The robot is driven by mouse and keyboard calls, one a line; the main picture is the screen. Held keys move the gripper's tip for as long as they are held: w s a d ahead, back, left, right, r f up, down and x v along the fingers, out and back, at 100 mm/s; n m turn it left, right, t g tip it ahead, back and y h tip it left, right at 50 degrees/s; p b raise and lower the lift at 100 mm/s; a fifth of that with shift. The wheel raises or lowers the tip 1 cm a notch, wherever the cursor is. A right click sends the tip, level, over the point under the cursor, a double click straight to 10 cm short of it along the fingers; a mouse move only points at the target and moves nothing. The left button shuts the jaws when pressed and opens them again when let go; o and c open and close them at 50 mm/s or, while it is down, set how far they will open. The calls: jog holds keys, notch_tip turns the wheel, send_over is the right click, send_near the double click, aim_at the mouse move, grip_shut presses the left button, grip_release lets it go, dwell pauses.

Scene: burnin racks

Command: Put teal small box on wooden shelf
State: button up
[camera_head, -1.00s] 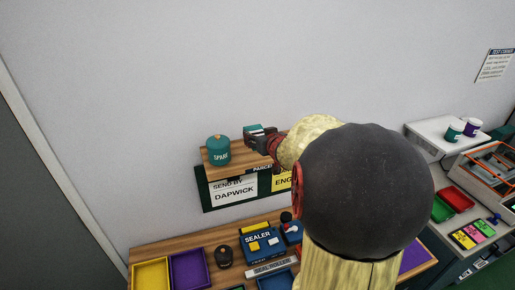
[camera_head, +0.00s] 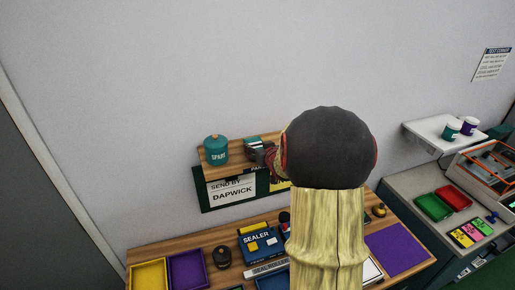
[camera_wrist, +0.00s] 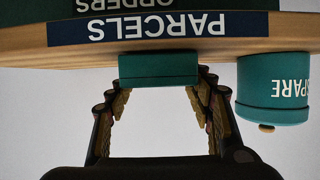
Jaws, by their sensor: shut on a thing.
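The teal small box (camera_wrist: 158,70) is between the fingers of my gripper (camera_wrist: 160,88), which is shut on it. In the wrist view, which is upside down, the box lies against the top front edge of the wooden shelf (camera_wrist: 215,48); I cannot tell whether it rests on the board. In the head view, the box (camera_head: 253,142) and my gripper (camera_head: 262,152) are at the shelf (camera_head: 238,160), right of a teal SPARE canister. My arm hides the shelf's right end in that view.
The teal SPARE canister (camera_head: 216,150) stands on the shelf's left part and also shows in the wrist view (camera_wrist: 272,88). Below are a DAPWICK sign (camera_head: 233,192) and a workbench with a SEALER (camera_head: 260,243) and trays (camera_head: 187,269).

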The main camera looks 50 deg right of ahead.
jog(key=shift+f, duration=0.1)
jog(key=shift+f, duration=0.15)
jog(key=o, duration=1.2)
jog(key=shift+o, duration=0.8)
jog(key=shift+r, duration=0.2)
